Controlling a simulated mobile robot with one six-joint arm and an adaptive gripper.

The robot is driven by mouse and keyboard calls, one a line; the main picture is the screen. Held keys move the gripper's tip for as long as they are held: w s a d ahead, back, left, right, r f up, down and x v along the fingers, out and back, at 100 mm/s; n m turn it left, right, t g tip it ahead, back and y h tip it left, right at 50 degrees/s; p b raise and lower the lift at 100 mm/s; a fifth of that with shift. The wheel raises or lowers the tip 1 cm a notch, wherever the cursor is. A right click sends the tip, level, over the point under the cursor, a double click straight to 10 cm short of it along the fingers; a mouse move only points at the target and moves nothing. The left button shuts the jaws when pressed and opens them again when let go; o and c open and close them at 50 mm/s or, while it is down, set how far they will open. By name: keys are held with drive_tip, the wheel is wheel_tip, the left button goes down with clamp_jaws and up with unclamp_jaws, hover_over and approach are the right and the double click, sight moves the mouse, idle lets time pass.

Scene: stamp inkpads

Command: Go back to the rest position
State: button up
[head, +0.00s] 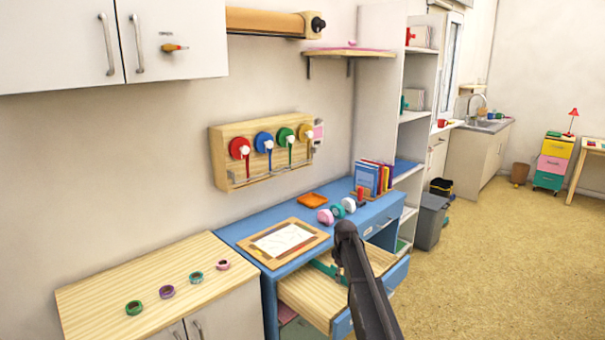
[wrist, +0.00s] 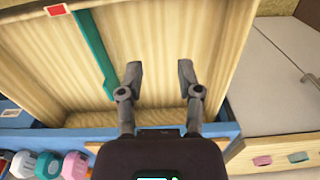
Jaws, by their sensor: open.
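My gripper (wrist: 160,78) is open and empty in the wrist view, its two fingers apart over the open wooden drawer (wrist: 160,30). The drawer also shows in the head view (head: 305,298), pulled out from the blue desk (head: 250,229). A teal strip (wrist: 93,50) runs inside the drawer, left of my fingers and apart from them. In the head view my dark arm (head: 368,295) stands in front of the drawer and hides part of it. My fingertips cannot be made out clearly there.
Several coloured stamp-like rollers (head: 325,216) and an orange tray (head: 312,200) are on the desk, beside a framed paper (head: 283,241). Several rings (head: 166,291) lie on the wooden counter (head: 95,292) at left. The floor (head: 500,270) at right is clear.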

drive_tip(key=s+d+f+m+b, duration=0.1)
drive_tip(key=s+f+m+b, duration=0.2)
drive_tip(key=s, duration=0.9)
drive_tip(key=s+d+f+m+b, duration=0.1)
drive_tip(key=s+f+m+b, duration=0.15)
drive_tip(key=s, duration=0.95)
drive_tip(key=s+d+f+m+b, duration=0.1)
drive_tip(key=s+f+m+b, duration=0.25)
drive_tip(key=s, duration=0.85)
wheel_tip(320, 180, up, 19)
drive_tip(key=p, duration=1.8)
drive_tip(key=shift+f+n+p, duration=0.15)
drive_tip(key=shift+n+p, duration=0.15)
drive_tip(key=shift+p, duration=0.05)
